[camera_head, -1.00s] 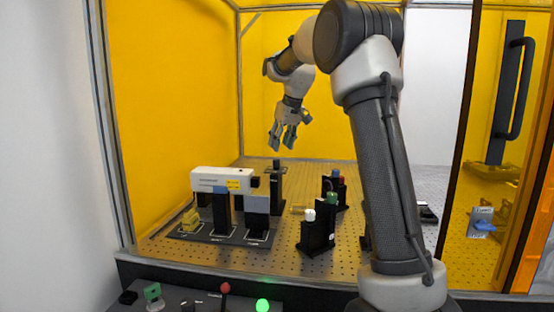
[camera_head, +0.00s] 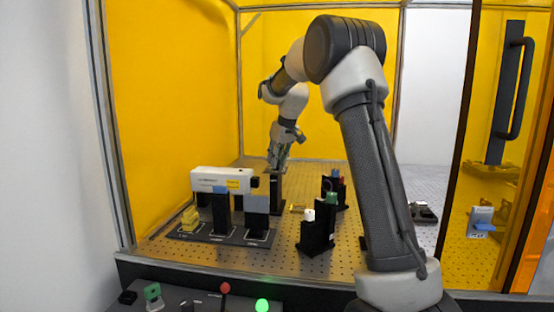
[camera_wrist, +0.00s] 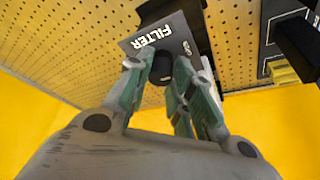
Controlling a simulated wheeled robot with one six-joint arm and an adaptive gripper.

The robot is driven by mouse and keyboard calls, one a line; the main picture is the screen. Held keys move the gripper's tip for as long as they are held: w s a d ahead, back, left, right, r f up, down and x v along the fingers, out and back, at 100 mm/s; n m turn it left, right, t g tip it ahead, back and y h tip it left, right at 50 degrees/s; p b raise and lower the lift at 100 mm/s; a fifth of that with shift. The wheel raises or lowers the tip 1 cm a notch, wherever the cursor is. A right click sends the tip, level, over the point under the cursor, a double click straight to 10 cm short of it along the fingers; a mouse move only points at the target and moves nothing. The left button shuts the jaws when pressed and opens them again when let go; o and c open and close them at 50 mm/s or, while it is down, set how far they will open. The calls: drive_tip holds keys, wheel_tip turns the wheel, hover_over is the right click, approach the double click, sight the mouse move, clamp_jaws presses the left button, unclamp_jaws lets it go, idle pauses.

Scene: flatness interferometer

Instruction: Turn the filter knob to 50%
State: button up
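The filter station is a dark post (camera_head: 277,193) with a grey plate marked FILTER (camera_wrist: 160,38) in the wrist view. A round black knob (camera_wrist: 162,68) stands out from it. My gripper (camera_head: 276,168) is at the top of the post, and in the wrist view (camera_wrist: 163,78) its fingers lie on either side of the knob, very close to it. I cannot tell whether they touch or grip it. The percentage marks on the plate are mostly hidden, so the knob's setting cannot be read.
A white instrument (camera_head: 220,180) on dark stands is left of the post. Dark mounts with a white knob (camera_head: 309,215) and a green knob (camera_head: 331,197) stand to the right. A yellow enclosure surrounds the perforated bench (camera_head: 275,255). A control panel with a green light (camera_head: 262,305) lies in front.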

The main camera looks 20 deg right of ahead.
drive_tip(key=shift+m, duration=0.3)
clamp_jaws()
drive_tip(key=m+h, duration=0.2)
drive_tip(key=m, duration=0.3)
drive_tip(key=shift+a, duration=0.15)
drive_tip(key=m+h, duration=0.1)
drive_tip(key=m, duration=0.2)
drive_tip(key=m+g+h, duration=0.1)
drive_tip(key=m, duration=0.2)
drive_tip(key=shift+w, duration=0.1)
drive_tip(key=shift+g, duration=0.3)
drive_tip(key=o, duration=0.9)
unclamp_jaws()
drive_tip(key=shift+o, duration=0.2)
drive_tip(key=shift+a, duration=0.1)
drive_tip(key=v, duration=1.2)
